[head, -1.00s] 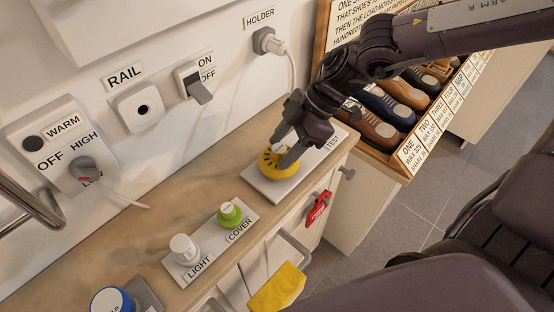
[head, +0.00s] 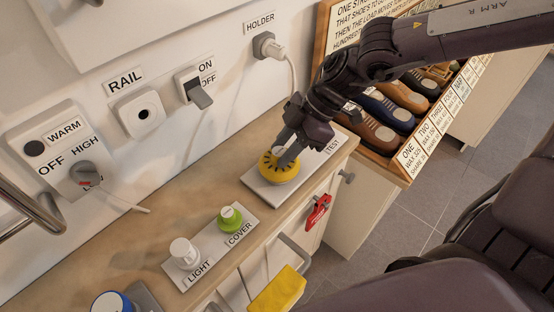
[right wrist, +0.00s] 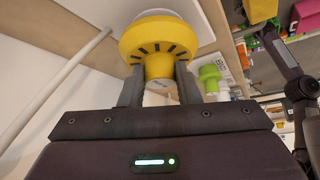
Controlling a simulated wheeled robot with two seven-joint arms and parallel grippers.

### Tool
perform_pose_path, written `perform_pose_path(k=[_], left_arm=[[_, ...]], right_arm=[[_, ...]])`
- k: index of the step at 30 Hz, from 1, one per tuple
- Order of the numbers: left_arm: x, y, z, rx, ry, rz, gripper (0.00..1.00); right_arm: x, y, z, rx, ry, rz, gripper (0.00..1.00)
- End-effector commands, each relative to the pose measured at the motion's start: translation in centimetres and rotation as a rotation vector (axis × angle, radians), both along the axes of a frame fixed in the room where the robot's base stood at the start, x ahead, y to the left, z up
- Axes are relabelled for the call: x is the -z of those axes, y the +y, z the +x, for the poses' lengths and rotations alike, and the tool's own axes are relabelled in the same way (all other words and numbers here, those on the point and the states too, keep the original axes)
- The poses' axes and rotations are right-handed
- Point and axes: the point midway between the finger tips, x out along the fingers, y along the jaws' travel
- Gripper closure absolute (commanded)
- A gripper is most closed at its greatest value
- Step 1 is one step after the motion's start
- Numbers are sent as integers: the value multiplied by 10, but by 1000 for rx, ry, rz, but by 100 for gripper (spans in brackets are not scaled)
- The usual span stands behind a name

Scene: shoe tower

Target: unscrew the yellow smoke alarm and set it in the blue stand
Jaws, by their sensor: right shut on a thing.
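The yellow smoke alarm (head: 280,172) sits on a white plate marked TEST (head: 262,186) near the right end of the counter. My right gripper (head: 284,155) comes down on it from above and is shut on it. In the right wrist view the two fingers (right wrist: 159,90) hold the narrow yellow neck of the alarm (right wrist: 158,38), and its slotted wide rim lies against the plate side. A blue round thing (head: 112,302) with a white top shows at the bottom left edge, cut off; I cannot tell whether it is the blue stand. My left gripper is not in view.
A plate with a white LIGHT knob (head: 184,252) and a green COVER knob (head: 230,217) lies left of the alarm. A red handle (head: 318,211) and yellow cloth (head: 278,290) are at the counter front. A shoe rack (head: 395,110) stands right. A cord hangs from the HOLDER socket (head: 268,46).

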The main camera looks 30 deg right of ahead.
Motion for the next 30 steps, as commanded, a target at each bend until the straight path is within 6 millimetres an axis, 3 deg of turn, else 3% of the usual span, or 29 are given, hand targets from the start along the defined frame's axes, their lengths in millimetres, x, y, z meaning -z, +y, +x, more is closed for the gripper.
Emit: perform_pose_path(k=[20,30], left_arm=[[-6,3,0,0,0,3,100],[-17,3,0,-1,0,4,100]], right_arm=[[-10,0,0,-1,-1,1,100],[-26,1,0,-1,-2,2,100]])
